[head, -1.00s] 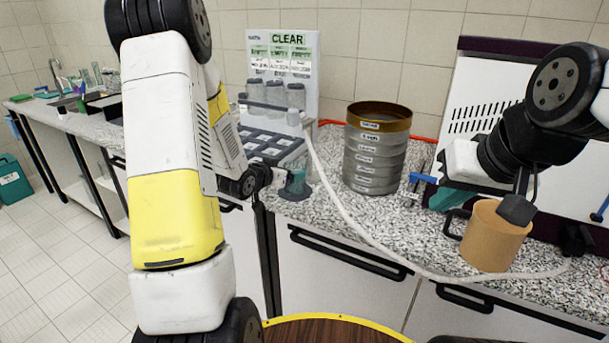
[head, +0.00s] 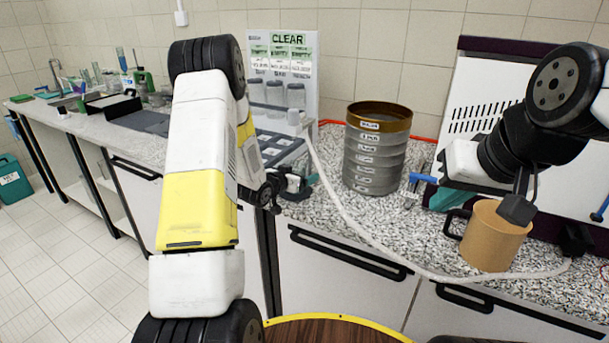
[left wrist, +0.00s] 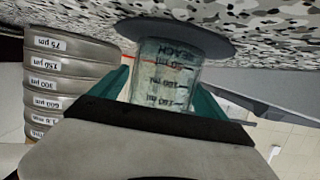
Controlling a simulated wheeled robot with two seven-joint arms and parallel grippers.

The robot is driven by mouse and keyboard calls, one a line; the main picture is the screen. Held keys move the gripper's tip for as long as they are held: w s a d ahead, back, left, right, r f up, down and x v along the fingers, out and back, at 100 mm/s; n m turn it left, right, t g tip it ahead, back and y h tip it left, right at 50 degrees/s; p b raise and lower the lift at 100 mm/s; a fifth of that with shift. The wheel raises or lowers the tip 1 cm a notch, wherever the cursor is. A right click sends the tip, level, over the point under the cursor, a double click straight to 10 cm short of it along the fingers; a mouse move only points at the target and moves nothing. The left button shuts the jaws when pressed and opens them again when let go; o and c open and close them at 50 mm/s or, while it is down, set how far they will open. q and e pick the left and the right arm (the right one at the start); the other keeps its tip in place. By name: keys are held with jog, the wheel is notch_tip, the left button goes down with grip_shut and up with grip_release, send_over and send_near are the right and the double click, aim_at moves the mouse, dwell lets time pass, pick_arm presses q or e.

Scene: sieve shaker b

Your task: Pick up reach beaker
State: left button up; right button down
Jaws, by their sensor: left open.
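The reach beaker (left wrist: 162,78) is a small clear vessel with "REACH" and ml marks. In the left wrist view it rests on a dark round base (left wrist: 175,35) on the speckled counter, which appears at the top. My left gripper (left wrist: 160,92) is open, with one teal finger on each side of the beaker. Contact cannot be told. In the head view the left gripper (head: 294,186) is at the counter's front left and largely hides the beaker. My right gripper (head: 448,198) shows teal fingers behind the tan cylinder; its opening cannot be made out.
A sieve stack (head: 374,158) stands right of the beaker; it also shows in the left wrist view (left wrist: 62,85). A white hose (head: 345,210) crosses the counter. A tan cylinder (head: 494,240) with a dark handle stands at right. A rack of jars (head: 275,95) is behind.

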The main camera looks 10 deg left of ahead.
pick_arm(q)
jog(key=c, duration=1.4)
jog(key=shift+c, duration=1)
jog(key=shift+r, duration=0.1)
